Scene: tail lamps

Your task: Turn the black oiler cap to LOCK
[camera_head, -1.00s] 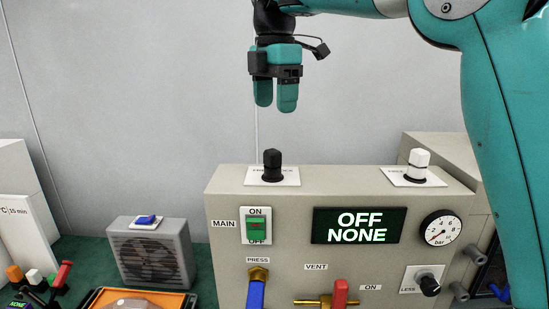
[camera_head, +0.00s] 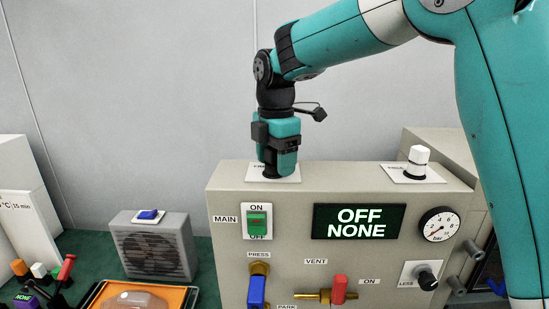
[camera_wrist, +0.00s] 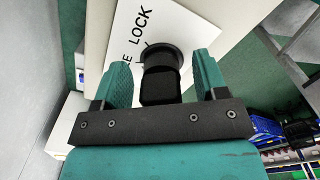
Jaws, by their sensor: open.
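The black oiler cap (camera_wrist: 160,80) stands on a white label plate (camera_wrist: 190,28) on top of the beige cabinet. The word LOCK and a letter E before it show on the plate in the wrist view. My gripper (camera_wrist: 162,78) is open, with one teal finger on each side of the cap and a gap showing on both sides. In the head view my gripper (camera_head: 278,170) points down over the plate and hides nearly all of the cap. A pointer mark on the cap cannot be made out.
A white cap (camera_head: 418,160) stands on its own plate at the right of the cabinet top (camera_head: 335,175). The front carries a green rocker switch (camera_head: 257,222), a display (camera_head: 362,221) reading OFF NONE, a gauge (camera_head: 440,226), a blue lever (camera_head: 257,290) and a red lever (camera_head: 339,289).

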